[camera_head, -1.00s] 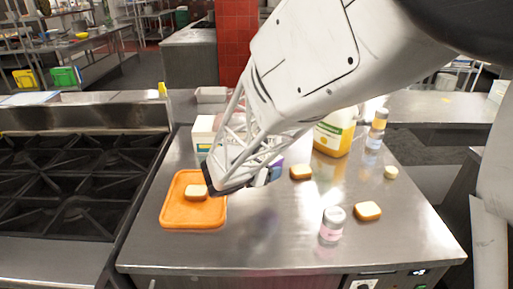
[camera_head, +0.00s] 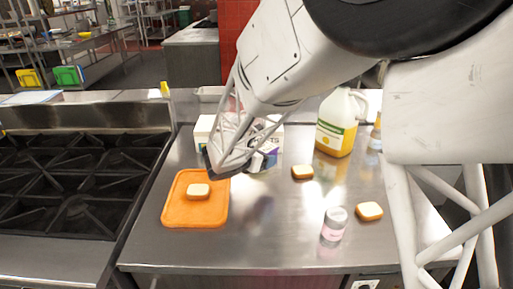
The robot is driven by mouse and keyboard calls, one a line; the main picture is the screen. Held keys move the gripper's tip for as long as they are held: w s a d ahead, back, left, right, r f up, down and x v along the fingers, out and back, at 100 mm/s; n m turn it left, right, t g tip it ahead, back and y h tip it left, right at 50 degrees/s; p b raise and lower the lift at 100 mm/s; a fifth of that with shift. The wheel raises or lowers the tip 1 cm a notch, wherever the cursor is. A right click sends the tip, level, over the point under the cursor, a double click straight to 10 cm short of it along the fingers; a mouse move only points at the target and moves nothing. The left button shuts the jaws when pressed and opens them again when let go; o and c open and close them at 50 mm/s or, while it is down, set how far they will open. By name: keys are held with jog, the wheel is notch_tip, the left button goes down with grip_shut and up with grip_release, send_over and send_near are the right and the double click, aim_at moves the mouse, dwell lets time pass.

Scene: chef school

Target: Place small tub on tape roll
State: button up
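I cannot make out a tape roll for certain. A small jar with a grey-white lid and pink label (camera_head: 334,224) stands upright near the counter's front; it may be the small tub. My gripper (camera_head: 213,166) hangs over the back right edge of an orange board (camera_head: 180,213). Its dark fingertips are seen from the side, so I cannot tell if they are open. A pale yellow block with a brownish edge (camera_head: 198,191) lies on the board, apart from the fingertips.
Similar yellow-brown blocks lie at centre (camera_head: 302,172) and right (camera_head: 369,211). A jug of yellow liquid (camera_head: 336,135) and a partly hidden bottle (camera_head: 375,138) stand behind. A white box (camera_head: 204,128) is behind my gripper. A black stove (camera_head: 75,180) is left. The counter's front middle is clear.

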jog(key=w, duration=0.3)
jog(key=w+a, duration=0.1)
jog(key=w, duration=0.2)
jog(key=w+a+f, duration=0.1)
jog(key=w, duration=0.2)
jog(key=shift+f, duration=1.7)
jog(key=shift+f, duration=0.15)
jog(key=o, duration=1)
jog(key=shift+s, duration=0.1)
jog(key=shift+o, duration=0.2)
jog(key=shift+a+r, duration=0.1)
jog(key=shift+r, duration=0.1)
jog(key=v, duration=1.1)
jog(key=shift+s+a+r, duration=0.2)
jog(key=shift+s+a, duration=0.05)
jog(key=shift+s, duration=0.05)
